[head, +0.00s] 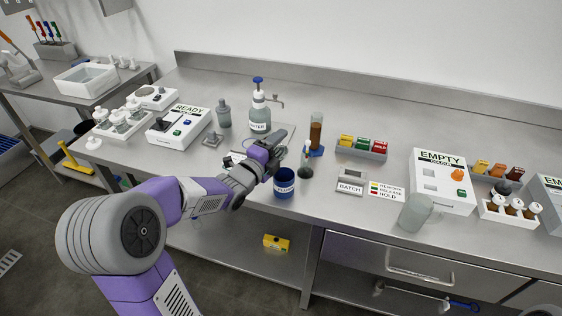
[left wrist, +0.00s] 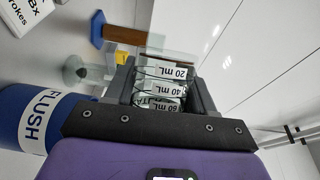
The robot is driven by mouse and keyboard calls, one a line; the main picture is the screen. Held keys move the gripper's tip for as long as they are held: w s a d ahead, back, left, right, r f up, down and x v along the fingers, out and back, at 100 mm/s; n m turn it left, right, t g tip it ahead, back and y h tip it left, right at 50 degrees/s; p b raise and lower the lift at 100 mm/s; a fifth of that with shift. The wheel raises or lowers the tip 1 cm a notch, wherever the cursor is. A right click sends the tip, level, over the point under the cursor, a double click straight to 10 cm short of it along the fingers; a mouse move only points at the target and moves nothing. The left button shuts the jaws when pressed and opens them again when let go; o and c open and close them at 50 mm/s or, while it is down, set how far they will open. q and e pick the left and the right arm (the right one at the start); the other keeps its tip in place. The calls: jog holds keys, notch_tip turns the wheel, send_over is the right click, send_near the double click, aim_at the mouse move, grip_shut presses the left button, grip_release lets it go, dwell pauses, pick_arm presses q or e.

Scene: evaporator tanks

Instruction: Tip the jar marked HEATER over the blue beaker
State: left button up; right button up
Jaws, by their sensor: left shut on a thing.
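My left gripper (head: 275,145) is shut on a clear glass vessel, seen in the left wrist view (left wrist: 165,72) between the two dark fingers. The vessel carries marks of 20, 40 and 60 mL; the word HEATER cannot be read on it. The vessel is hard to make out in the head view, behind the gripper. The blue beaker (head: 284,185) stands on the bench just in front of the gripper. It also shows at the left of the left wrist view (left wrist: 45,122), marked FLUSH. My right gripper is not in view.
A bottle with a blue top (head: 259,115) and a brown-filled column (head: 316,132) stand behind the gripper. A small dark green thing (head: 305,173) is right of the beaker. A clear jar (head: 414,213) stands near the EMPTY box (head: 441,190). The READY box (head: 180,128) is at left.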

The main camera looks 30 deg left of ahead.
aim_at(278, 154)
pick_arm(q)
jog(key=shift+r+m, duration=0.15)
jog(key=shift+m, duration=0.15)
dwell(0.5)
dwell(1.0)
jog(key=shift+w+a+f+n+g+p, duration=0.1)
jog(key=shift+f+n+g+p, duration=0.1)
jog(key=shift+n+p, duration=0.4)
jog(key=shift+a+f+n+g+p, duration=0.1)
jog(key=shift+f+n+g+p, duration=0.1)
jog(key=shift+n+p, duration=0.35)
jog(key=shift+a+f+n+g+p, duration=0.1)
jog(key=shift+f+n+g+p, duration=0.45)
jog(key=shift+n+p, duration=0.7)
jog(key=n+p, duration=0.1)
jog(key=f+n+g+h+p, duration=0.1)
jog(key=p, duration=0.1)
jog(key=n+p, duration=0.1)
jog(key=p, duration=0.1)
jog(key=shift+f, duration=0.25)
jog(key=shift+f+n+g+h+p, duration=0.3)
jog(key=shift+n+g+h+p, duration=0.15)
jog(key=shift+p, duration=0.5)
